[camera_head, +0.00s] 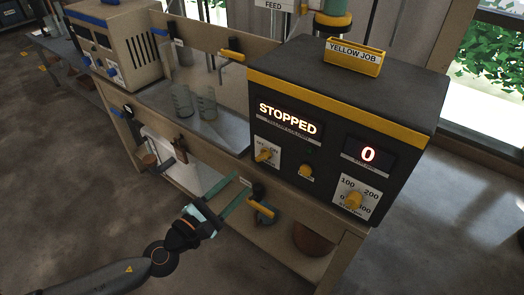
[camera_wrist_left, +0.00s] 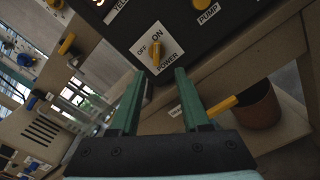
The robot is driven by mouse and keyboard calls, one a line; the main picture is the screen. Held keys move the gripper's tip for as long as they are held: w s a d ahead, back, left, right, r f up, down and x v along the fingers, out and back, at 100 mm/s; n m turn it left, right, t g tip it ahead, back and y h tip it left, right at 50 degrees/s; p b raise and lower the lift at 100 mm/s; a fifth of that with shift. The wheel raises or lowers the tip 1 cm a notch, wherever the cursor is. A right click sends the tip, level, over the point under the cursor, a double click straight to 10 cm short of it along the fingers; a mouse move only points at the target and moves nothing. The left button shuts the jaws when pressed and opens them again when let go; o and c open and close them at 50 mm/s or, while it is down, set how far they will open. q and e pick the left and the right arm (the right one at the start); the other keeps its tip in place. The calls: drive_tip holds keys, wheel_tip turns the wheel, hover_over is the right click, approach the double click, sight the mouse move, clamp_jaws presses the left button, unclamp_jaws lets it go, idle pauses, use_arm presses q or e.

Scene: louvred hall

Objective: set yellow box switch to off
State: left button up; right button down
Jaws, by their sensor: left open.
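The yellow box (camera_head: 345,95) is a dark box with yellow trim at the right of the head view; its display reads STOPPED. Its switch (camera_head: 264,155) is a yellow knob on a white plate at the lower left of the front. In the left wrist view the switch (camera_wrist_left: 155,54) shows OFF, ON and POWER lettering, and its knob seems to point towards ON. My left gripper (camera_head: 241,182) is open and empty, below and in front of the switch. In the wrist view its fingertips (camera_wrist_left: 159,74) sit either side of the knob's line, apart from it.
A yellow pump button (camera_head: 306,171) and a yellow dial (camera_head: 352,201) share the panel, beside a display reading 0. A yellow-handled valve (camera_head: 262,209) is on the bench front below. Glass beakers (camera_head: 182,102) and a beige box (camera_head: 125,45) stand to the left.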

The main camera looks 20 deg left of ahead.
sight(260, 160)
use_arm(q)
drive_tip(key=shift+m, duration=0.8)
drive_tip(key=shift+r+p+x, duration=0.2)
drive_tip(key=shift+p+x, duration=0.55)
drive_tip(key=shift+x, duration=4.35)
drive_tip(key=shift+a, duration=0.15)
clamp_jaws()
